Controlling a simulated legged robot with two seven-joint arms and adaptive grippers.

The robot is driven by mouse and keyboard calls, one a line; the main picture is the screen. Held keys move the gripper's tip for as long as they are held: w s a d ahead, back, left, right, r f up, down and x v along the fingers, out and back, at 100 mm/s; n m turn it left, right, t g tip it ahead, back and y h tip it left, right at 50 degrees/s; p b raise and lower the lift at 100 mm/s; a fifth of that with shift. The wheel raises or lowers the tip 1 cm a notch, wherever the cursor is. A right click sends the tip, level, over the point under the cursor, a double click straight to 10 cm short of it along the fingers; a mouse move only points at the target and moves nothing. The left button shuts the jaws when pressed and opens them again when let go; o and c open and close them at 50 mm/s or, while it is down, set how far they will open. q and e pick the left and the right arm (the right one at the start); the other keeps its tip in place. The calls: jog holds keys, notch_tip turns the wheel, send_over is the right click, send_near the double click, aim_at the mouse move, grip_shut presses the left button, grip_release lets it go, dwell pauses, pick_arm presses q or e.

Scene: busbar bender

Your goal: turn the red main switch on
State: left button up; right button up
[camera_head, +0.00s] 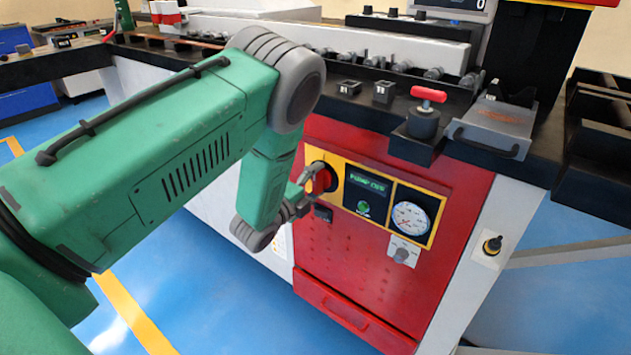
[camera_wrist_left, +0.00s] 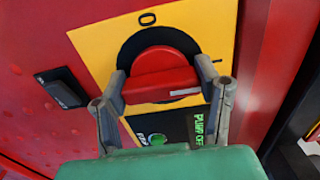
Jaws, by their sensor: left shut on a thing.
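The red main switch (camera_head: 323,180) is a red rotary knob on a black disc, set in a yellow plate on the red machine front. It also shows in the left wrist view (camera_wrist_left: 162,78), with an "O" mark on the plate beyond it. My left gripper (camera_head: 312,180) is at the switch, with one finger on each side of the knob; it shows in the left wrist view (camera_wrist_left: 163,88) as shut on the knob. Part of the knob is hidden by the fingers in the head view. My right gripper is not in view.
A display (camera_head: 367,182) beside the switch reads "PUMP OFF", with a green button (camera_head: 363,208) below it. A pressure gauge (camera_head: 410,218) is to the right. A red-handled part (camera_head: 427,95) stands on the dark bench edge above. The blue floor in front is clear.

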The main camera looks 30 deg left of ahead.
pick_arm(q)
jog(key=shift+d+f, duration=0.2)
jog(key=shift+d, duration=0.2)
jog(key=o, duration=1.1)
jog(key=shift+c, duration=0.2)
jog(key=shift+o, duration=0.5)
jog(key=shift+d, duration=0.1)
jog(key=shift+r, duration=0.1)
jog(key=shift+s, duration=0.45)
jog(key=s, duration=1.1)
jog(key=shift+a, duration=0.45)
jog(key=shift+a, duration=0.1)
